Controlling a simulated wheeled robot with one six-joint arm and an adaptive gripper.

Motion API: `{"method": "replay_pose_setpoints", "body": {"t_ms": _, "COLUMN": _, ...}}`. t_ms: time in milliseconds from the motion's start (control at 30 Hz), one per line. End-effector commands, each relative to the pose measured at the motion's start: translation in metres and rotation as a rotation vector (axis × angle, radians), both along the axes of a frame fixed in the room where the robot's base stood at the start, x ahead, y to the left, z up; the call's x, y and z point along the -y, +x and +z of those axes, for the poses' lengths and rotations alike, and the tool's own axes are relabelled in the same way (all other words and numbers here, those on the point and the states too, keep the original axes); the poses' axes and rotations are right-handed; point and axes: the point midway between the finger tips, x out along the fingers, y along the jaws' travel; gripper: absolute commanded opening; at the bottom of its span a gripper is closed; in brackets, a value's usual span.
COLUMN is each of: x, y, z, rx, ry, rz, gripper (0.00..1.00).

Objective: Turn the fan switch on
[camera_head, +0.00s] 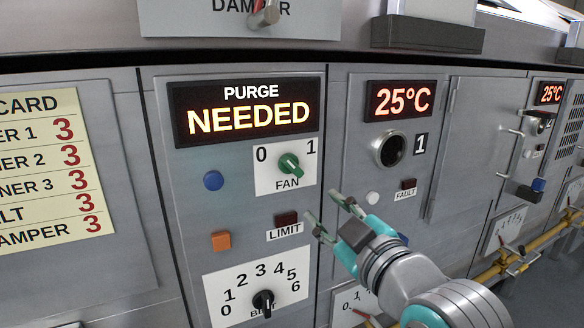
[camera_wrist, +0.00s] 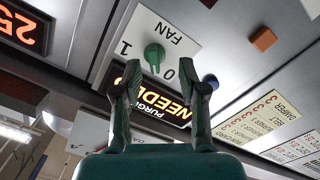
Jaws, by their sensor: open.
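The fan switch is a green knob (camera_head: 290,164) on a white plate (camera_head: 265,183) marked 0 at left, 1 at right and FAN below. In the head view its grip looks slanted, but I cannot tell for sure which number it points to. The knob also shows upside down in the wrist view (camera_wrist: 154,56), beyond and between my fingertips. My gripper (camera_head: 326,207) is open and empty, below and to the right of the knob, apart from it, in front of the panel near the LIMIT lamp.
A display (camera_head: 247,107) reads PURGE NEEDED above the switch. A blue button (camera_head: 213,180), an orange button (camera_head: 221,241), the dark LIMIT lamp (camera_head: 286,219) and a black BELT dial (camera_head: 263,302) surround it. A 25°C display (camera_head: 399,100) and a round port (camera_head: 390,149) are to the right.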

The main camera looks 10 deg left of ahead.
Motion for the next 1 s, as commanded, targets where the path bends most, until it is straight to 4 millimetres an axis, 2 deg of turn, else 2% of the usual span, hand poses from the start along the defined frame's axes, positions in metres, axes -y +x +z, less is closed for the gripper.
{"method": "replay_pose_setpoints", "body": {"t_ms": 33, "x": -0.004, "y": -0.002, "z": 0.015, "rx": 0.018, "ry": -0.013, "rz": 0.011, "gripper": 0.42}}
{"method": "replay_pose_setpoints", "body": {"t_ms": 100, "x": -0.007, "y": -0.004, "z": 0.027, "rx": 0.031, "ry": -0.031, "rz": 0.021, "gripper": 0.42}}
{"method": "replay_pose_setpoints", "body": {"t_ms": 200, "x": -0.010, "y": -0.007, "z": 0.038, "rx": 0.043, "ry": -0.048, "rz": 0.032, "gripper": 0.42}}
{"method": "replay_pose_setpoints", "body": {"t_ms": 367, "x": -0.014, "y": -0.003, "z": 0.043, "rx": 0.047, "ry": -0.057, "rz": 0.037, "gripper": 0.42}}
{"method": "replay_pose_setpoints", "body": {"t_ms": 800, "x": -0.054, "y": 0.055, "z": 0.042, "rx": 0.046, "ry": -0.056, "rz": 0.038, "gripper": 0.42}}
{"method": "replay_pose_setpoints", "body": {"t_ms": 1000, "x": -0.066, "y": 0.075, "z": 0.042, "rx": 0.047, "ry": -0.056, "rz": 0.036, "gripper": 0.42}}
